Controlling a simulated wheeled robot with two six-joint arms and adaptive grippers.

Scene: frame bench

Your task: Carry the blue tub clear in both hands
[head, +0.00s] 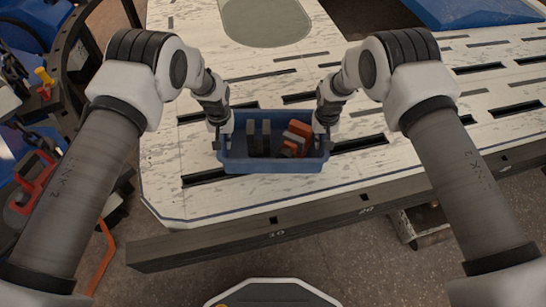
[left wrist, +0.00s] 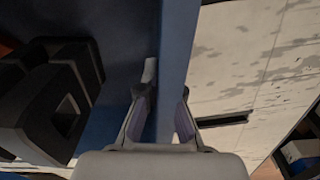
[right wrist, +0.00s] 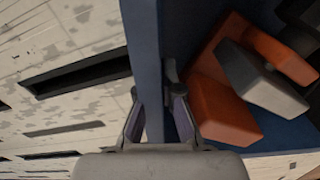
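The blue tub (head: 270,166) is at the middle of the pale slotted bench top, near its front edge, and looks level. It holds dark blocks (head: 259,138) on its left side and orange and grey blocks (head: 297,140) on its right. My left gripper (head: 221,140) has its fingers on both faces of the tub's left wall (left wrist: 178,50), pressed against it. My right gripper (head: 322,138) grips the right wall (right wrist: 143,50) in the same way. I cannot tell whether the tub's underside touches the bench.
The bench top (head: 190,120) has several dark slots around the tub. A grey oval patch (head: 265,20) lies behind it, and a blue object (head: 470,12) is at the back right. Tools and clutter (head: 40,85) stand beyond the left edge. The bench is clear around the tub.

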